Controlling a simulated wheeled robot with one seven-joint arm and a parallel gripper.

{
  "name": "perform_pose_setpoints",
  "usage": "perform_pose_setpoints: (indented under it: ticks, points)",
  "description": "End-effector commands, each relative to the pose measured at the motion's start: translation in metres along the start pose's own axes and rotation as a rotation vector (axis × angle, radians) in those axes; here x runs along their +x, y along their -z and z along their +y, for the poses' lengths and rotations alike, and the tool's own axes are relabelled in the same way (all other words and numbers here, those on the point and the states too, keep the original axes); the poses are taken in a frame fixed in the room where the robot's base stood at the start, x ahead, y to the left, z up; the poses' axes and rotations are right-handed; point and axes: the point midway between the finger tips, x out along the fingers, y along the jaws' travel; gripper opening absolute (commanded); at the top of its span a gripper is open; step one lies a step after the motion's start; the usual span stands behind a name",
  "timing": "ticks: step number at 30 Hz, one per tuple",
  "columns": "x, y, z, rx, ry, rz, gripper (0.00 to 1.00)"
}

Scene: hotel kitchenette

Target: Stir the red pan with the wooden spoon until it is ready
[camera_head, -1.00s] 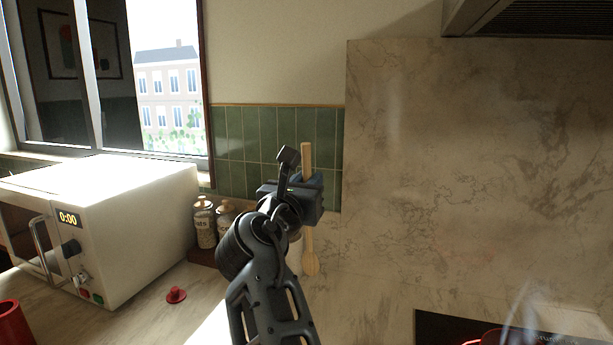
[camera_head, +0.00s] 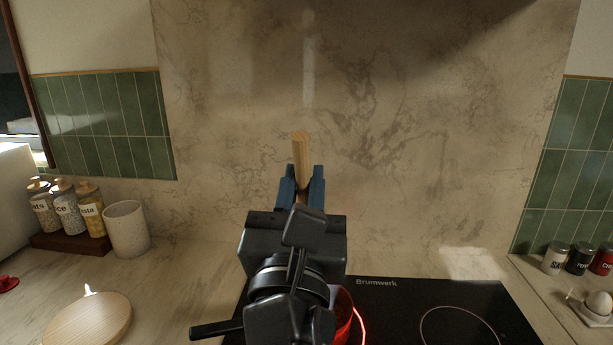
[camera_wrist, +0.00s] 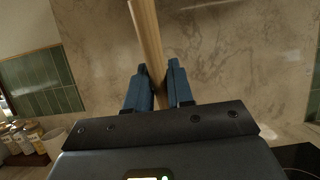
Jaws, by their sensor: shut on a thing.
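My gripper (camera_head: 302,186) is shut on the wooden spoon (camera_head: 301,150) and holds it upright over the hob, handle end up. In the wrist view the spoon's handle (camera_wrist: 147,40) stands between the two blue fingers of my gripper (camera_wrist: 158,88). The spoon's lower end is hidden behind my gripper and arm. The red pan (camera_head: 342,310) sits on the hob behind my arm, mostly hidden, beside a glowing red ring. I cannot tell whether the spoon is in the pan.
The black hob (camera_head: 400,300) has an unlit ring at right. A speckled crock (camera_head: 126,230) and several labelled jars (camera_head: 68,212) stand at left, with a round wooden board (camera_head: 88,322) in front. Shakers (camera_head: 556,258) and an egg holder (camera_head: 596,312) are at right.

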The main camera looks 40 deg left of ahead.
Motion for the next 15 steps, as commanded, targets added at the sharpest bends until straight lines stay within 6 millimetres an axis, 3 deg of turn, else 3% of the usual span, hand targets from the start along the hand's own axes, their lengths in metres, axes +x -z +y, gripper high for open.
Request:
perform_pose_setpoints:
  ticks: [7,15]
  points:
    - [-0.011,-0.003,0.000,0.005,-0.009,-0.013,0.00]
    - [-0.026,0.011,0.000,0.005,-0.008,-0.011,0.00]
